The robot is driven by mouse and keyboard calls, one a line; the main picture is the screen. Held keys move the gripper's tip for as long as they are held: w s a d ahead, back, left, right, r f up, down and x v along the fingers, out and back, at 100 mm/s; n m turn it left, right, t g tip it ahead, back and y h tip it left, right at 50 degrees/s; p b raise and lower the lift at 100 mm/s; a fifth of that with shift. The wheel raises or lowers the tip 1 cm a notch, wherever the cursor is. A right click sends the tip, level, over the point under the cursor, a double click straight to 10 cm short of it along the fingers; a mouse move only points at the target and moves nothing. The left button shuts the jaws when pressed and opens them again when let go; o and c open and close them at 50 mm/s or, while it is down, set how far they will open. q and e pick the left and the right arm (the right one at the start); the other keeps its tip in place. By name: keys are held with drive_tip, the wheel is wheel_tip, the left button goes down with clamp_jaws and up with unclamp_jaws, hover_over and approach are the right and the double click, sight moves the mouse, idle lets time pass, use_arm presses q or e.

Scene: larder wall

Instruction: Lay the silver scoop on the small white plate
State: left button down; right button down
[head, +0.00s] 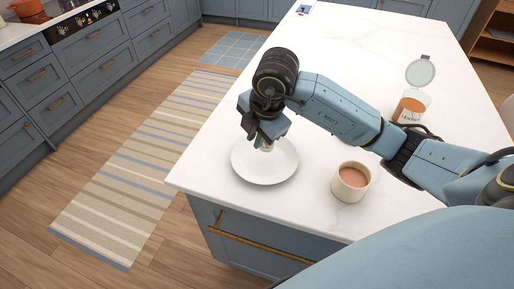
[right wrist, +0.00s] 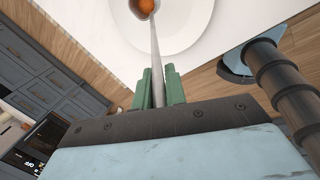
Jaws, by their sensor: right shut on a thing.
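The small white plate (head: 262,174) lies near the front left corner of the white counter. My right gripper (head: 265,146) is over its back part, fingers pointing down. In the right wrist view, the green fingers (right wrist: 158,88) are shut on the thin handle of the silver scoop (right wrist: 156,50). The scoop's bowl is at the top edge of that view, partly cut off, with orange contents in it. The plate (right wrist: 195,38) shows behind the scoop. I cannot tell whether the scoop touches the plate. In the head view the gripper mostly hides the scoop. My left gripper is not in view.
A labelled jar (head: 411,107) with orange contents and a raised lid (head: 420,72) stands farther back right, behind my right arm. The counter's left edge is close to the plate.

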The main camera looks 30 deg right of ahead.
drive_tip(key=shift+f, duration=2.15)
drive_tip(key=c, duration=1.4)
unclamp_jaws()
drive_tip(key=shift+c, duration=0.2)
drive_tip(key=v, duration=1.2)
